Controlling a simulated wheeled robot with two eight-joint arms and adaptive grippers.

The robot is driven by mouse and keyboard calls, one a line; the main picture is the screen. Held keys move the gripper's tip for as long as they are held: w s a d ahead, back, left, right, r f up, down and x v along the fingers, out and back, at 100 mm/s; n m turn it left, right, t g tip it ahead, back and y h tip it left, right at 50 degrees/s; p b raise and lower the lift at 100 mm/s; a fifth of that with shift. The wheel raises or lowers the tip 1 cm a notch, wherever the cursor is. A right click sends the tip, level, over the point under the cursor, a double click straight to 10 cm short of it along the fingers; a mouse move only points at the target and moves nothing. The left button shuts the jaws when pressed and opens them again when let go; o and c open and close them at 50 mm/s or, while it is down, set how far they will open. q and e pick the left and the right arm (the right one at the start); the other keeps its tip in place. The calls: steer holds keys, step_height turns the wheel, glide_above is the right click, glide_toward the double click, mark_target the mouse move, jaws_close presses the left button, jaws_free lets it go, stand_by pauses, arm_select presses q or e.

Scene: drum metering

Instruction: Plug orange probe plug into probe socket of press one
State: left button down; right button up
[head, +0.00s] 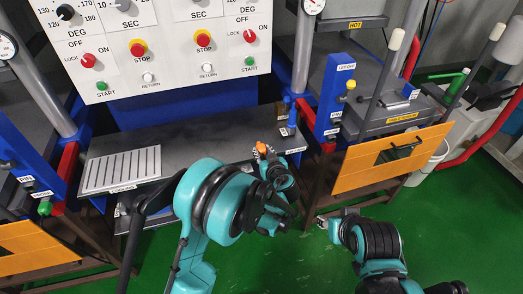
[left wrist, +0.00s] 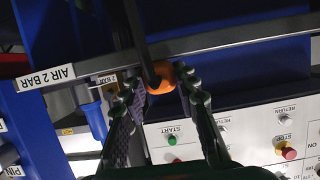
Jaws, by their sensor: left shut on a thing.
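The orange probe plug (head: 261,149) shows at the tip of my left gripper (head: 268,158), in front of the right end of the dark shelf. In the left wrist view the orange plug (left wrist: 163,78) sits between the two fingertips of my left gripper (left wrist: 160,86), which is shut on it. A dark bar or cable runs up from the plug in that view. My right gripper (head: 334,217) hangs low over the green floor, apart from the plug; its finger opening is too small to tell.
A white control panel (head: 178,72) with red and green buttons stands behind. A dark shelf (head: 205,157) holds a slotted metal plate (head: 121,169). Blue press posts (head: 332,95) and an orange guard panel (head: 385,160) stand at right. An "AIR 2 BAR" label (left wrist: 45,77) is near the gripper.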

mark_target(263, 150)
arm_select(q)
steer(key=shift+r, duration=0.15)
steer(key=shift+r+p, duration=0.8)
steer(key=shift+r, duration=0.6)
arm_select(e)
steer(key=shift+r, duration=0.8)
arm_select(q)
steer(key=shift+f, duration=0.1)
arm_select(e)
steer(key=shift+d, duration=0.1)
